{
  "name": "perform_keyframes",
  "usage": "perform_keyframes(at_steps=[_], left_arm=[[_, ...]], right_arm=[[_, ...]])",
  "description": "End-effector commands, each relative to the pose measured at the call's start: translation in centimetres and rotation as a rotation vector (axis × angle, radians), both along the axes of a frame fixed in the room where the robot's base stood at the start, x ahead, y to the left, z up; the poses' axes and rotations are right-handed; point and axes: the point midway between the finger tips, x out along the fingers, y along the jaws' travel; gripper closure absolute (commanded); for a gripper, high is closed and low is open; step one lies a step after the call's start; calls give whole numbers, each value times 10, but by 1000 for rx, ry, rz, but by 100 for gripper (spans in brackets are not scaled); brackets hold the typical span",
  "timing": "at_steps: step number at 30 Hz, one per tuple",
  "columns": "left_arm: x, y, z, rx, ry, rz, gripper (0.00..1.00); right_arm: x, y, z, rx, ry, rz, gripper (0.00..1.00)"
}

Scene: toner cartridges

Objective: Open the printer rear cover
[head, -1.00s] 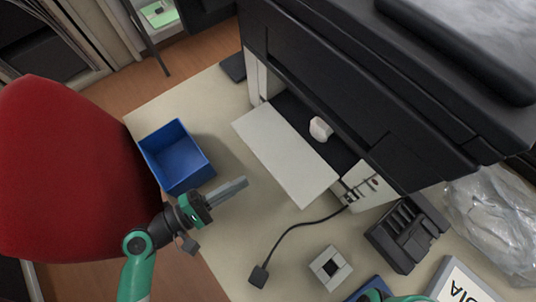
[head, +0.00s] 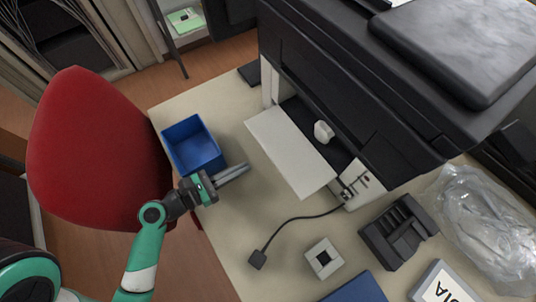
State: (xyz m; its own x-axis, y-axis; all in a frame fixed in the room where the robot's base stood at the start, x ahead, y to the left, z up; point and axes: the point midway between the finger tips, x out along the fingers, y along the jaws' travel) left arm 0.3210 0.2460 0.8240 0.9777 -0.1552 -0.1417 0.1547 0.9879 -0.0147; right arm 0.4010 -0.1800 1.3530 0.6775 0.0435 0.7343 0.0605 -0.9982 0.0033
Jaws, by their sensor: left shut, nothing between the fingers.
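The printer (head: 350,95) is a large black machine standing on the table. Its white cover panel (head: 292,150) sticks out from an opening in its near side and looks folded down. A white knob-like part (head: 323,132) shows in the dark opening behind the panel. My left gripper (head: 245,168) is shut and empty, to the left of the panel and apart from it, above the table just right of the blue bin. My right gripper is out of view.
A blue open bin (head: 196,163) sits at the table's left edge, beside a red chair (head: 95,150). A black cable with a plug (head: 257,259), a small white box (head: 323,258), a black holder (head: 398,233) and a clear plastic bag (head: 485,225) lie in front of the printer.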

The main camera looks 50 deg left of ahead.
Motion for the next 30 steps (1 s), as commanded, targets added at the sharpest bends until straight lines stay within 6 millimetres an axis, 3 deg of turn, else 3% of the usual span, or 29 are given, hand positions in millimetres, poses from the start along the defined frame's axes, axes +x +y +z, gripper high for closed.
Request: perform_keyframes(at_steps=[9,13,26,30], left_arm=[[59,-12,-8,3,-7,-7,100],[76,-13,-11,3,-6,-3,100],[85,-14,-11,0,-4,0,100],[85,-14,-5,2,5,0,100]], right_arm=[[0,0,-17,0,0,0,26],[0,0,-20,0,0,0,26],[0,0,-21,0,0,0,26],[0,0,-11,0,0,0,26]])
